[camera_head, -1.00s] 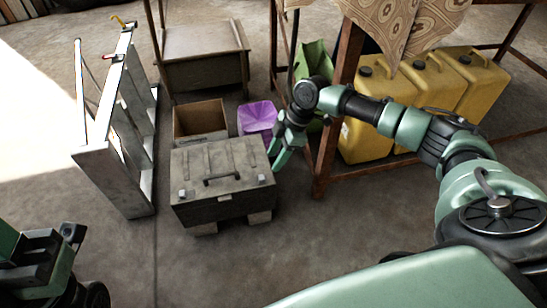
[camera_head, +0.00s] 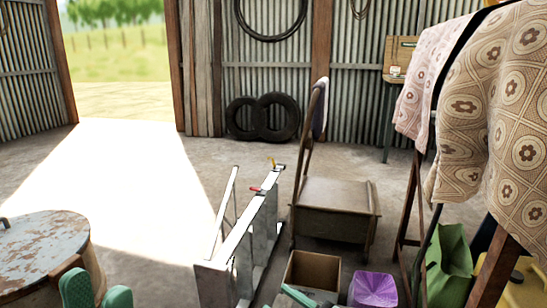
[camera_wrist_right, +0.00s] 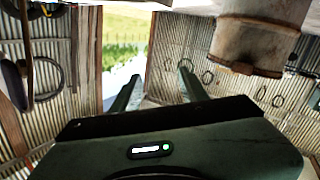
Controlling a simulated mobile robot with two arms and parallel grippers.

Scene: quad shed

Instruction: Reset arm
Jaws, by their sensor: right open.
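My left gripper (camera_head: 97,290) shows at the bottom left of the head view, cut off by the lower edge. Its two green fingers stand apart with nothing seen between them, in front of a rusty drum. My right gripper (camera_wrist_right: 157,88) shows in the right wrist view, its two fingers spread wide and empty. In the head view only a small green piece of mine shows at the bottom edge, before the cardboard box (camera_head: 313,270); the rest of the right arm is out of frame.
The drum (camera_head: 45,240) stands close at left. Tyres (camera_head: 262,117) lean on the back wall.

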